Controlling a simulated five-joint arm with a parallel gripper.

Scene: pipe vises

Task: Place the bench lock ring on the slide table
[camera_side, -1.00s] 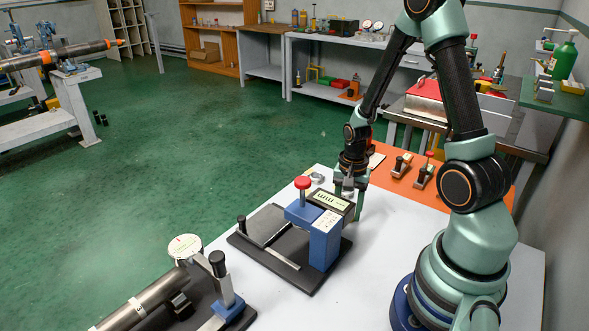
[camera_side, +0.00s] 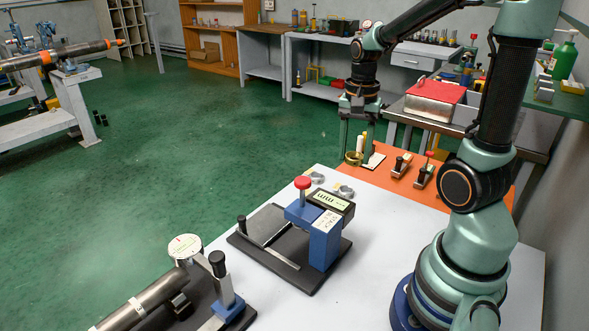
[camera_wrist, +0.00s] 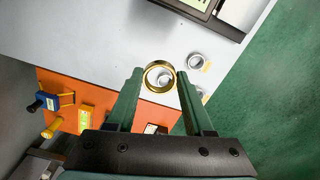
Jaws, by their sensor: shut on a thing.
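My gripper (camera_side: 354,150) is raised above the far end of the bench, fingers pointing down. It is shut on a gold-coloured ring (camera_side: 354,158), held between the fingertips. In the wrist view the gold ring (camera_wrist: 159,76) shows face-on between the two green fingers, clear of the surface below. I take it as the bench lock ring. A fixture with a black base plate (camera_side: 262,226), blue bracket, red knob and small readout stands mid-bench. A second fixture (camera_side: 225,290) with a dial and a steel pipe stands front left. I cannot tell which part is the slide table.
Two grey rings (camera_side: 317,178) (camera_side: 345,191) lie on the white bench (camera_side: 400,235) behind the readout. Stamp-like tools (camera_side: 402,165) stand on the orange area (camera_side: 385,178). The bench right of the middle fixture is clear.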

